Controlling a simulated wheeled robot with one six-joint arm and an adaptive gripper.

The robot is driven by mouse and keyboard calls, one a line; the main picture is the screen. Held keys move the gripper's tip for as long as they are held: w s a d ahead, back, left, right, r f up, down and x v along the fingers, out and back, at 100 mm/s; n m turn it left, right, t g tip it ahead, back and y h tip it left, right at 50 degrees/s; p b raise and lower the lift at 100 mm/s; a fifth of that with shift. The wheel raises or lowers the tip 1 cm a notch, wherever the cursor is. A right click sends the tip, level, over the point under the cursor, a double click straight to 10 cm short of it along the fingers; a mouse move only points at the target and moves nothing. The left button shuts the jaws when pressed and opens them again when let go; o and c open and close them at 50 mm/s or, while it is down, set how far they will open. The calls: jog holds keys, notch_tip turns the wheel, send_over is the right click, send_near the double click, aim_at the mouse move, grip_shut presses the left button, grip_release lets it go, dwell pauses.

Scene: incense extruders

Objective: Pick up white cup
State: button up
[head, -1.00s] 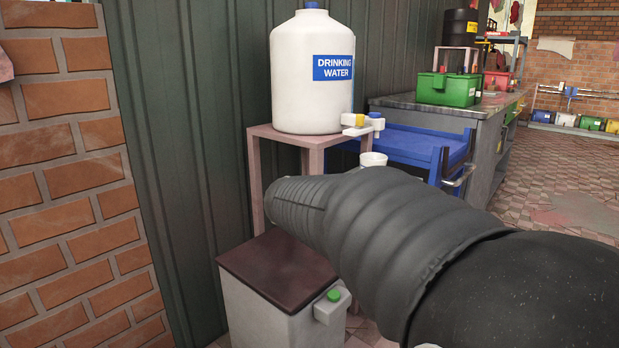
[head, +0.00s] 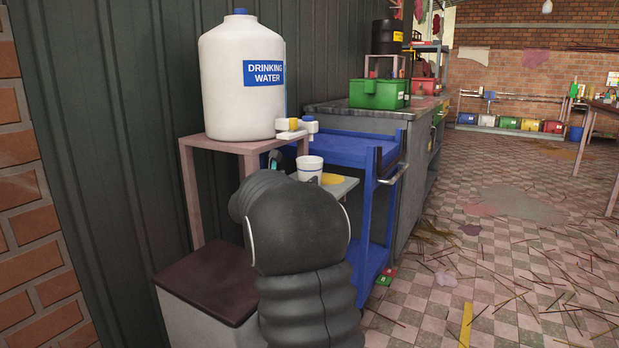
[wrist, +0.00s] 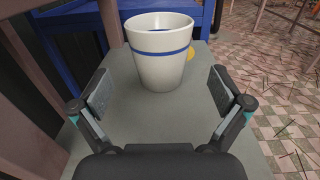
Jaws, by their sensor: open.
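The white cup (wrist: 160,62) with a blue band near its rim stands upright on a small grey shelf (wrist: 140,132). It also shows in the head view (head: 309,168), below the dispenser's tap. My gripper (wrist: 159,97) is open, with one finger on each side of the space just in front of the cup. The fingers do not appear to touch the cup. In the head view my arm hides most of the gripper and part of the shelf.
A white drinking water container (head: 241,80) stands on a pinkish stand (head: 219,146), left of the cup. A blue cart (head: 343,150) stands close behind the shelf. A dark-topped box (head: 212,284) is at lower left. Tiled floor (head: 500,225) with scattered sticks lies to the right.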

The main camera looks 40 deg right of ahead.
aim_at(309, 170)
jog(key=shift+x, duration=3.6)
jog(key=c, duration=1.4)
jog(key=shift+c, duration=1.3)
jog(key=shift+a+r, duration=0.1)
jog(key=shift+r, duration=0.05)
